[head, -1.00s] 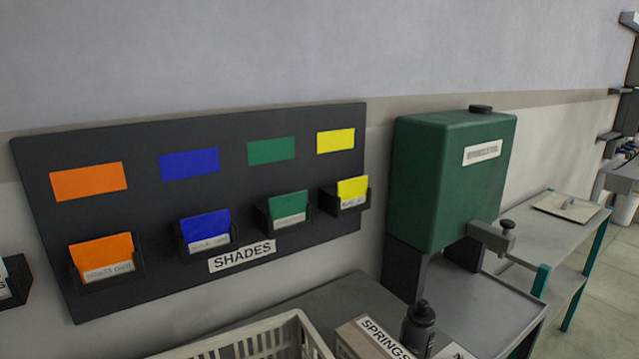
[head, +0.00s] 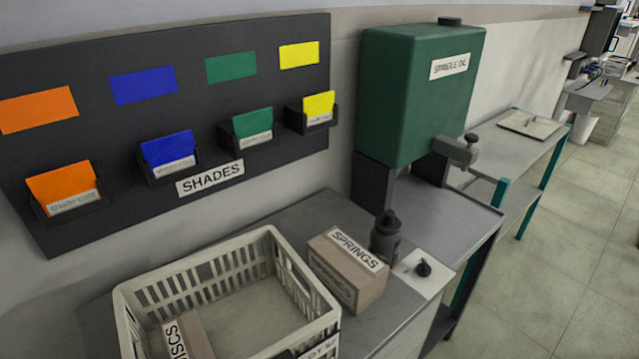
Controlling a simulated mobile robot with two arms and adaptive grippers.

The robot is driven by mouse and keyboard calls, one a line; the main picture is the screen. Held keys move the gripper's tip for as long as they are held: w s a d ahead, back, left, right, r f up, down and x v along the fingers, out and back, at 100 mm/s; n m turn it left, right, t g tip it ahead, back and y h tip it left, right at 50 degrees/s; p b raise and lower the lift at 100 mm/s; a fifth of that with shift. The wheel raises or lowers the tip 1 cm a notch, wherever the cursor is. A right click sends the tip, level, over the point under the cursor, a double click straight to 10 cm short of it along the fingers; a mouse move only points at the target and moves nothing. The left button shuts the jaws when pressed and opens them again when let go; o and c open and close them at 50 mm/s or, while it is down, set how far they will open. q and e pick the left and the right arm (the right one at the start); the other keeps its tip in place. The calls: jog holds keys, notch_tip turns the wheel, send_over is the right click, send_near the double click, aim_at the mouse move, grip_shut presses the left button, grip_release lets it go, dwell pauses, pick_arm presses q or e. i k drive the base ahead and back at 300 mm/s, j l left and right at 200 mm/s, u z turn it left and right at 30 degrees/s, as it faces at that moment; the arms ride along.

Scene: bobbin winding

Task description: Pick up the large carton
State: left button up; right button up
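A brown carton labelled SPRINGS (head: 345,270) stands on the grey bench, just right of a cream crate. A second carton, its label partly readable as "ISCS" (head: 188,338), is inside the crate at its lower left and is cut off by the picture's bottom edge. I cannot tell from this view which of the two is larger. Neither of my grippers shows in the head view.
The slatted crate (head: 206,270) fills the bench's front left. A green spindle oil tank (head: 415,100) is behind. Tiled floor lies free at right.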

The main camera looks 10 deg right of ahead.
aim_at(354, 277)
jog(key=k+l+u, duration=0.1)
jog(key=l+u, duration=0.15)
jog(key=l, duration=0.15)
jog(key=k+l+u, duration=0.1)
jog(key=l+u, duration=0.2)
jog(key=k+l+u, duration=0.25)
jog(key=l, duration=0.2)
jog(key=k+l+u, duration=0.1)
jog(key=l+u, duration=0.15)
jog(key=l, duration=0.1)
